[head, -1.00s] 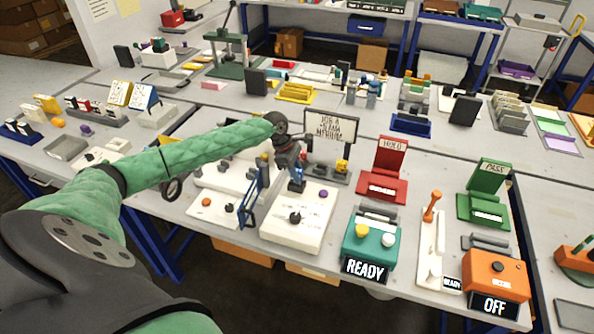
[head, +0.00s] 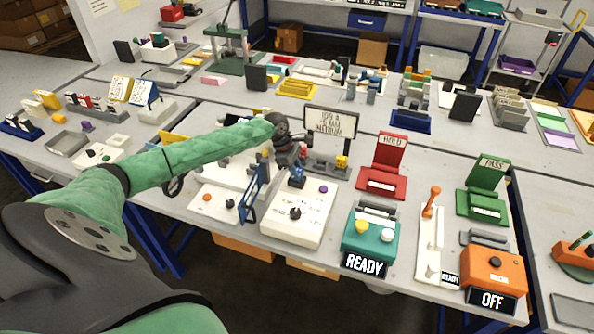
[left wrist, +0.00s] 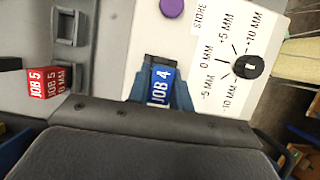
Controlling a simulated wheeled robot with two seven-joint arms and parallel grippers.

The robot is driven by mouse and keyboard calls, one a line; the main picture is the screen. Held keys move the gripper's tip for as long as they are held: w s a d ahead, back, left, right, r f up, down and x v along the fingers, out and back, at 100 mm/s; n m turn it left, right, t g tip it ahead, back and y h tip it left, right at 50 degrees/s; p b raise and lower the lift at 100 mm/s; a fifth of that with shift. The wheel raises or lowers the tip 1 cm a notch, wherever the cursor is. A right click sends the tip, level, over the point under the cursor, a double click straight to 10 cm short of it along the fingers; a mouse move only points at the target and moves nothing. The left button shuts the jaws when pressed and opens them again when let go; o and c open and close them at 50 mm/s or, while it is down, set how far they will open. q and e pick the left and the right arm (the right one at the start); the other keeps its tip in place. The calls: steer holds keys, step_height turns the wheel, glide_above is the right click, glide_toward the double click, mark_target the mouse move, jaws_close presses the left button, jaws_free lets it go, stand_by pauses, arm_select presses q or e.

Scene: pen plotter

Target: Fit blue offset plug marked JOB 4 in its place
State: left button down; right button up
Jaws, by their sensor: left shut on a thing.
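The blue plug marked JOB 4 (left wrist: 161,85) is between the blue fingertips of my left gripper (head: 297,177), which is shut on it. In the left wrist view its label faces the camera, beside the white box with the offset dial (left wrist: 249,67). A dark opening or shadow shows at its upper end; I cannot tell whether the plug is in a slot or above it. In the head view the gripper is at the back edge of that white box (head: 310,226). A sign (head: 330,122) behind it reads JOB 4 and MEDIUM. My right gripper is out of view.
A purple button (left wrist: 171,8) is on the box. A blue-framed part (head: 250,195) stands left of it. The teal READY box (head: 368,238) and red HOLD stand (head: 383,180) are to the right.

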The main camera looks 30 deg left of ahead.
arm_select(q)
steer(key=c, duration=1.2)
jaws_free()
steer(key=shift+f, duration=0.15)
steer(key=shift+o, duration=0.2)
steer(key=b+v, duration=0.2)
steer(key=v, duration=0.4)
steer(key=shift+a+r+b, duration=0.2)
steer(key=shift+r+b, duration=0.1)
steer(key=shift+b, duration=0.05)
steer(key=shift+a+r, duration=0.15)
steer(key=shift+r, duration=0.4)
